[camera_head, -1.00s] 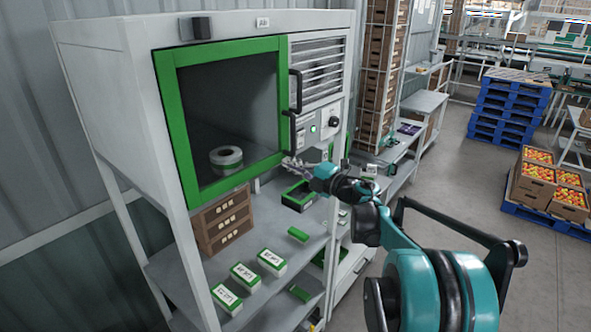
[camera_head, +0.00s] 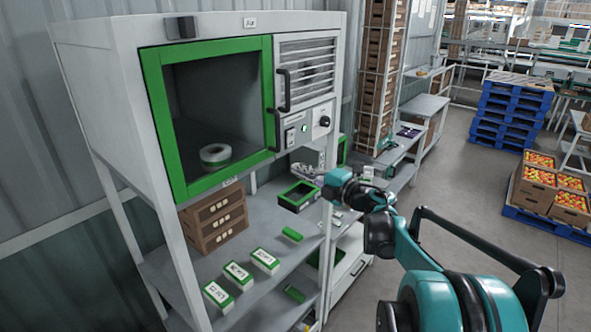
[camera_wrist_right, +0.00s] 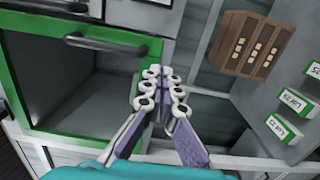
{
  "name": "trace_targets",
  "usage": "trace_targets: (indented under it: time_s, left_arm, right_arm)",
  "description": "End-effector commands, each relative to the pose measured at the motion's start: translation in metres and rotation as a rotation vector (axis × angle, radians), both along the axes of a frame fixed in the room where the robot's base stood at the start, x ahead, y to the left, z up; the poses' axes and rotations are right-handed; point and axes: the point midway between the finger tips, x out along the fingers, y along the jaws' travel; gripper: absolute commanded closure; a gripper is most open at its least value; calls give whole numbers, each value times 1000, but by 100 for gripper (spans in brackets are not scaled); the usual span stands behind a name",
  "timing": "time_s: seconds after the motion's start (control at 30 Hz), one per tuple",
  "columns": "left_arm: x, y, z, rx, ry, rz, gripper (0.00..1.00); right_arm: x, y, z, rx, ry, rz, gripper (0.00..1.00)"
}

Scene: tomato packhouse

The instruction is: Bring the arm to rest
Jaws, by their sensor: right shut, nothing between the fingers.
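My right arm (camera_head: 405,250) reaches in from the lower right in the head view. Its right gripper (camera_head: 303,171) is in front of the cabinet, just right of the green-framed door's lower corner. In the right wrist view the right gripper (camera_wrist_right: 160,92) has its fingers together with nothing between them. It is apart from the door handle (camera_wrist_right: 105,42), which also shows in the head view (camera_head: 284,90). My left gripper does not show in either view.
The cabinet (camera_head: 95,70) has a green-framed door (camera_head: 160,120) with a white roll (camera_head: 215,155) behind it. A brown drawer box (camera_head: 212,220) and several green-white boxes (camera_head: 265,261) sit on the shelf below. Blue pallets (camera_head: 510,110) and tomato crates (camera_head: 540,178) stand right. Grey floor is clear between.

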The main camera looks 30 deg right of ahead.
Motion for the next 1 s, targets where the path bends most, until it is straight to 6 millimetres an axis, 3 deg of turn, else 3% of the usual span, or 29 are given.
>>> trace_targets:
  time_s: [0.3, 0.67, 0.77, 0.87, 1.0]
  left_arm:
    - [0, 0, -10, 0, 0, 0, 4]
    - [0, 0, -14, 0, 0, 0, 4]
    - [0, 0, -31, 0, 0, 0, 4]
    - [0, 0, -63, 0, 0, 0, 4]
    - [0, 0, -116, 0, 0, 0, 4]
  right_arm:
    - [-48, -21, -1, 0, 0, -2, 100]
    - [-58, -23, 0, 8, -8, -8, 100]
    - [-54, -15, 0, 59, -46, -57, 100]
    - [-52, -6, -2, 179, -110, -165, 100]
    - [-67, 1, -33, 452, -148, -374, 100]
